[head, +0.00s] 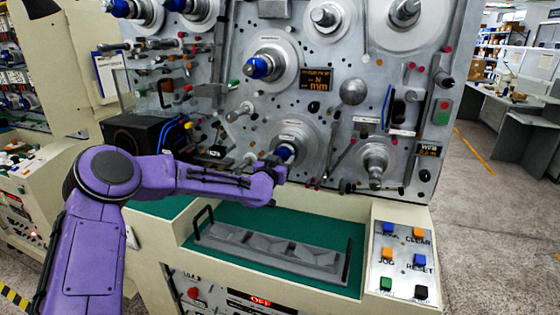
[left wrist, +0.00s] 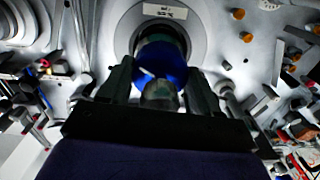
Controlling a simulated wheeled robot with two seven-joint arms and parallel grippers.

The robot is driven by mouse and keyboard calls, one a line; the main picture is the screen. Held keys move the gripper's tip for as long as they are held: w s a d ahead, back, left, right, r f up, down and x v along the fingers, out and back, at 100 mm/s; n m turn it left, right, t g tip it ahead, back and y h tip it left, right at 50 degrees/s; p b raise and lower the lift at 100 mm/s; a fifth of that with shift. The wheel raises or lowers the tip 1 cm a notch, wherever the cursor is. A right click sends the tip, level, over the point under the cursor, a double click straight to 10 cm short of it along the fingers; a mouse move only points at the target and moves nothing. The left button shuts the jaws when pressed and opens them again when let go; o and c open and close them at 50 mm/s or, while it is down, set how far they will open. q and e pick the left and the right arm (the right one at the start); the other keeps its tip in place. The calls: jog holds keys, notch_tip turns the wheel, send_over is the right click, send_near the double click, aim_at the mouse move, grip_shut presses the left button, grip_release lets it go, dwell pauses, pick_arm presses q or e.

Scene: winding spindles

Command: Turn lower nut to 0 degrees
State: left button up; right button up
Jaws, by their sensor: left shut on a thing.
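The lower nut (head: 284,153) is blue and sits on the lower spindle of the grey machine panel, partly hidden by my left gripper in the head view. In the left wrist view the blue nut (left wrist: 160,66) lies between the two dark fingers, with the spindle's metal end in front of it. My left gripper (head: 281,164) is at the nut and shut on it; its fingers also show in the left wrist view (left wrist: 160,85). The nut's exact angle cannot be read. My right gripper is not in view.
Another blue nut (head: 258,67) is on a spindle above. A bare spindle (head: 375,170) sticks out to the right. A grey tray (head: 275,250) with a handle lies on the green surface below. A button panel (head: 402,262) is at the lower right.

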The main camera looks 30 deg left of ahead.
pick_arm(q)
jog(key=n+b, duration=0.3)
jog(key=n, duration=0.1)
jog(key=shift+f+n+b, duration=0.2)
jog(key=shift+n+b, duration=0.15)
jog(key=shift+n, duration=0.05)
jog(key=n+b, duration=0.2)
jog(key=n, duration=0.1)
jog(key=shift+n, duration=0.4)
jog(key=n+b, duration=0.3)
jog(key=shift+n, duration=0.3)
jog(key=n+b, duration=0.4)
jog(key=n, duration=0.2)
jog(key=n+b, duration=0.2)
jog(key=n, duration=0.2)
jog(key=shift+r+n+b, duration=0.15)
jog(key=shift+n+b, duration=0.55)
jog(key=shift+n, duration=0.1)
